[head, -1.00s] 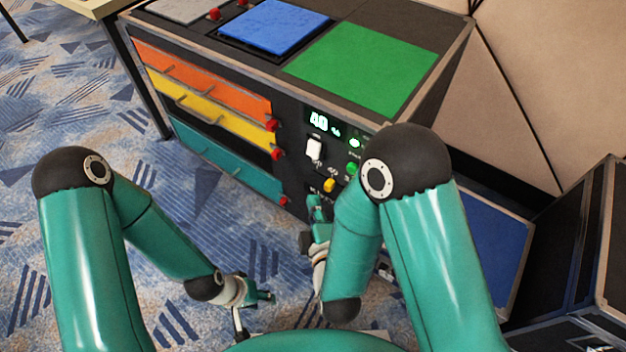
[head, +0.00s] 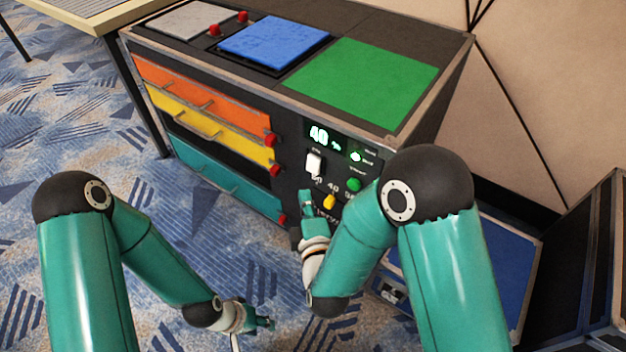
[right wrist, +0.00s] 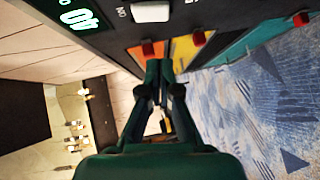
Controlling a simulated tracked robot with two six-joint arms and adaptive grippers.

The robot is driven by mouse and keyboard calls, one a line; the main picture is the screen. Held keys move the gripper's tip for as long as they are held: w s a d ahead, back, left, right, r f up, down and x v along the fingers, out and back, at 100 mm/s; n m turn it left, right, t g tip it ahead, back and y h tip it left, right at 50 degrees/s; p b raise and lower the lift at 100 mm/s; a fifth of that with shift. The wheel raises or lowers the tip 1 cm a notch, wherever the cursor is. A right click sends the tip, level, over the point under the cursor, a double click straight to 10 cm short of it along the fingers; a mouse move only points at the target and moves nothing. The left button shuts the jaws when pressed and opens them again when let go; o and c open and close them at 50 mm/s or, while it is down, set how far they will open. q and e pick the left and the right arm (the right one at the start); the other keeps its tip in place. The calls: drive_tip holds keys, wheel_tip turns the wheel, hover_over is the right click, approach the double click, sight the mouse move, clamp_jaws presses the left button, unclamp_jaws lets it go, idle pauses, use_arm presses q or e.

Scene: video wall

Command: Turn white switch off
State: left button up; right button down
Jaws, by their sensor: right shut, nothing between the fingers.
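The white switch (head: 314,163) is on the black front panel of the cabinet, just under the green "40" display (head: 319,135). In the right wrist view the white switch (right wrist: 150,11) is at the top edge, partly cut off, beside the word "ON". My right gripper (head: 305,197) is just below the switch in the head view, close to the panel. In the right wrist view its fingers (right wrist: 160,66) are together and empty, apart from the switch. My left gripper (head: 266,323) hangs low over the carpet, away from the panel; its finger opening is unclear.
A yellow knob (head: 329,201) and a green button (head: 353,185) are right of my right gripper. Orange, yellow and teal drawers (head: 225,187) with red knobs are to the left. A blue-topped case (head: 490,262) stands at the right. Carpet lies free at the left.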

sight(309, 168)
use_arm(q)
drive_tip(key=shift+f+b, duration=0.35)
use_arm(e)
drive_tip(key=shift+w+d+f, duration=0.25)
drive_tip(key=shift+w, duration=0.95)
drive_tip(key=shift+w+d+f, duration=0.2)
drive_tip(key=shift+w+d, duration=0.1)
drive_tip(key=shift+w, duration=0.85)
drive_tip(key=shift+w+d+f, duration=0.25)
drive_tip(key=shift+w, duration=0.95)
